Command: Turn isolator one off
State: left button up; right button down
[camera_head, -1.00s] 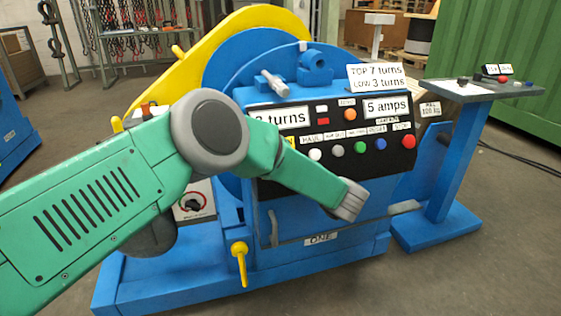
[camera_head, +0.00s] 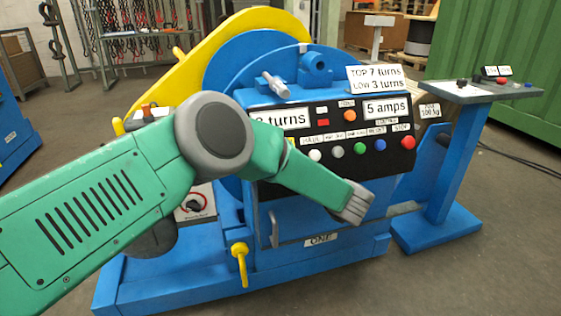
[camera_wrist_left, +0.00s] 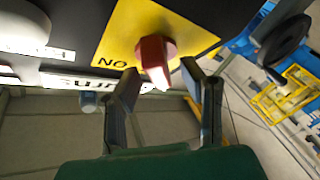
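The isolator is a red rotary knob (camera_wrist_left: 155,58) on a yellow plate (camera_wrist_left: 128,30) in the left wrist view. The plate's visible label reads ON, upside down in this view. The knob has a pale end turned toward my gripper. My left gripper (camera_wrist_left: 162,80) is open, one finger on each side of the knob's near end; contact is not clear. In the head view my left arm crosses the blue machine's black panel (camera_head: 335,107) and hides nearly all the yellow plate. The fingers cannot be made out there. My right gripper is not in view.
Coloured buttons, including a red one (camera_head: 408,142), sit on the panel right of my arm. A white box with a black knob (camera_head: 194,204) and a yellow lever (camera_head: 239,262) are below my arm. A blue stand (camera_head: 455,165) is at the right.

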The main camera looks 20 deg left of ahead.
pick_arm(q)
jog(key=v, duration=1.1)
jog(key=shift+f, duration=0.1)
